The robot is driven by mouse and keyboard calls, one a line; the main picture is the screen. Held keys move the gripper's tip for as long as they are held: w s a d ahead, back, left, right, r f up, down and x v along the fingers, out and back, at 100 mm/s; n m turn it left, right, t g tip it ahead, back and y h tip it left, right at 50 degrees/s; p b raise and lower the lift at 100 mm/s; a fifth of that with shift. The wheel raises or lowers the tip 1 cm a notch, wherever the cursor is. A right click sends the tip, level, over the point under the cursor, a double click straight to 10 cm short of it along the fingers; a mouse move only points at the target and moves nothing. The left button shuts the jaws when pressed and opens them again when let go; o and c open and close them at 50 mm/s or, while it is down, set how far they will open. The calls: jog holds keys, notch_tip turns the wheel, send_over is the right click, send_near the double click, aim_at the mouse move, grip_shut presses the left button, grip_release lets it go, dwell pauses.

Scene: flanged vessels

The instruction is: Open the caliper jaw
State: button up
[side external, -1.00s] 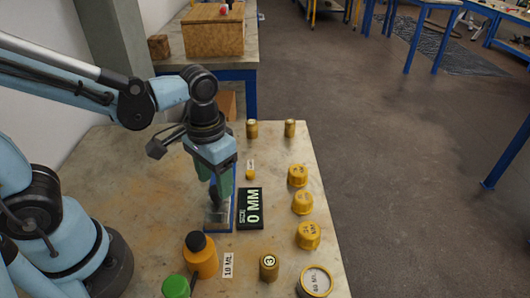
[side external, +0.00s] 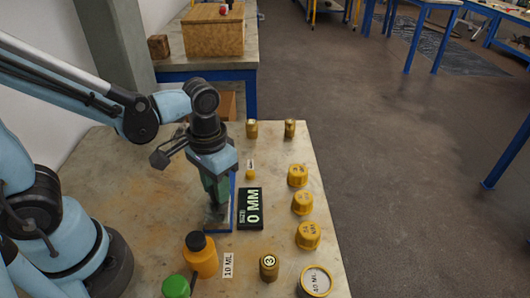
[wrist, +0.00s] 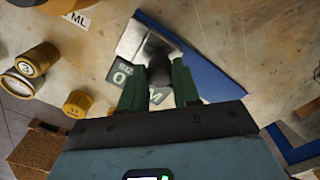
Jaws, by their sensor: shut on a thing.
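The caliper lies on the table, with a blue base (side external: 233,205) and a silver metal jaw block (side external: 216,222). The blue base and the silver block (wrist: 133,38) also show in the wrist view. A dark rounded knob (wrist: 159,70) stands up from the silver part. My gripper (side external: 217,199) is down at the caliper, its green fingers on either side of the knob and shut on it. A dark display (side external: 250,208) beside the caliper reads 0 MM. My fingers partly hide the jaw and the display in the wrist view.
Yellow flanged vessels (side external: 302,203) stand along the right table edge. An orange bottle (side external: 201,255), a green-capped container (side external: 176,286), a brass weight (side external: 269,267) and an 80 ML dish (side external: 315,281) stand in front. Brass cylinders (side external: 252,129) stand at the back. The table left of the caliper is clear.

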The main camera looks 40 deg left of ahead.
grip_shut()
jog(key=w+a, duration=0.5)
jog(key=o, duration=1)
grip_release()
jog(key=shift+o, duration=0.2)
notch_tip(320, 180, up, 12)
